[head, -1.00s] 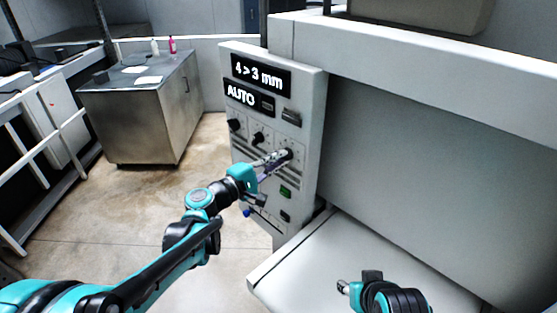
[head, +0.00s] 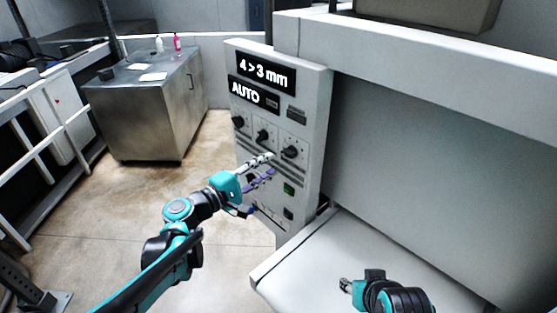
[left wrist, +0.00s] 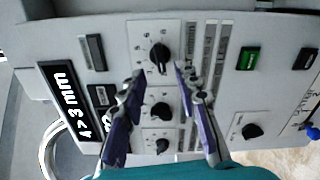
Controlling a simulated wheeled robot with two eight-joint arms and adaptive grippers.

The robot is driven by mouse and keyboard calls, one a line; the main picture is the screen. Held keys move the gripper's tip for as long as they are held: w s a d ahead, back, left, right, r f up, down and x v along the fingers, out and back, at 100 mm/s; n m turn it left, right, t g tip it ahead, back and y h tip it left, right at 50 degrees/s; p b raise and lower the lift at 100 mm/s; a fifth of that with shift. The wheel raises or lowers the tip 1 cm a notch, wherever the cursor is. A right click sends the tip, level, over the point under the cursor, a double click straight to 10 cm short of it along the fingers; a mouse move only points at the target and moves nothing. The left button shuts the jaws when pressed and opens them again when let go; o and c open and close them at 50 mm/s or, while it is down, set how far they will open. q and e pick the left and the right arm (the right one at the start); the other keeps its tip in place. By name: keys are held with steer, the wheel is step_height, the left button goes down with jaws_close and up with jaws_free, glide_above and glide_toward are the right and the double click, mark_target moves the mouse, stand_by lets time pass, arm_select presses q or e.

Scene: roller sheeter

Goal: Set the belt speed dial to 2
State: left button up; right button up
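The white control panel (head: 310,145) carries a row of three black dials: a left one (head: 238,121), a middle one (head: 262,136) and a right one (head: 289,152). Their labels are too small to read, so I cannot tell which is belt speed. The right dial appears at the top in the left wrist view (left wrist: 159,52), ringed by small marks; its exact setting is unclear. My left gripper (head: 271,164) is open and empty, just below and left of that dial, apart from it. Its fingers also show in the left wrist view (left wrist: 158,76). My right gripper (head: 345,285) is low over the white bed, its opening unclear.
Displays above the dials read "4 > 3 mm" (head: 265,72) and "AUTO" (head: 246,92). A green button (head: 289,189) sits below. The sheeter's white bed (head: 330,250) lies at right. A steel cabinet (head: 140,115) stands behind at left, with open floor between.

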arm_select(q)
steer(key=v, duration=0.6)
steer(key=shift+d, duration=0.1)
stand_by(0.5)
